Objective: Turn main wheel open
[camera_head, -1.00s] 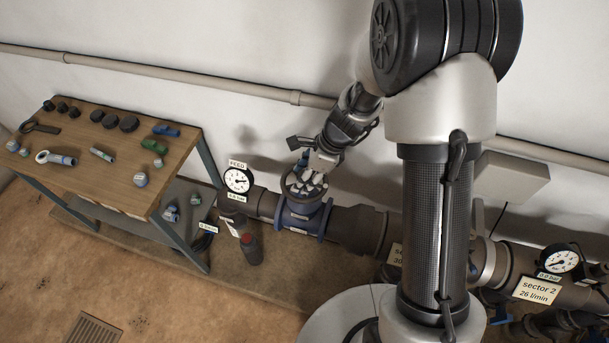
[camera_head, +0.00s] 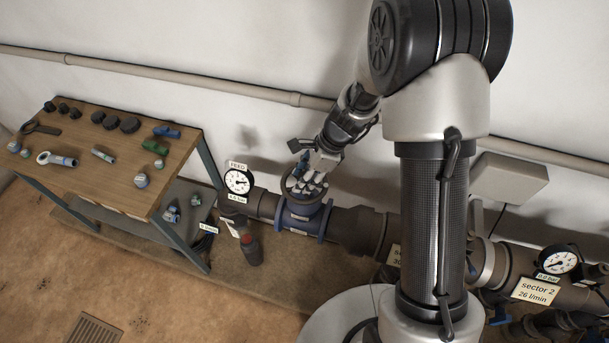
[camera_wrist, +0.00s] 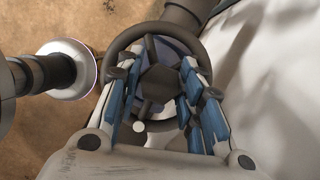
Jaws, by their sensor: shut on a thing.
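The main wheel (camera_wrist: 122,41) is a dark round handwheel with spokes and a hexagonal hub. In the head view the wheel (camera_head: 290,186) sits on top of a blue valve body (camera_head: 300,219) in the thick pipe, mostly covered by my gripper (camera_head: 311,184). In the wrist view my gripper (camera_wrist: 160,76) reaches down over the wheel, with its blue-padded fingers on both sides of the hub. It is shut on the wheel's middle. The exact contact points are partly hidden by the fingers.
A wooden workbench (camera_head: 75,143) with fittings stands at the left. A sector 2 gauge (camera_head: 558,260) is at the right. The wall is close behind.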

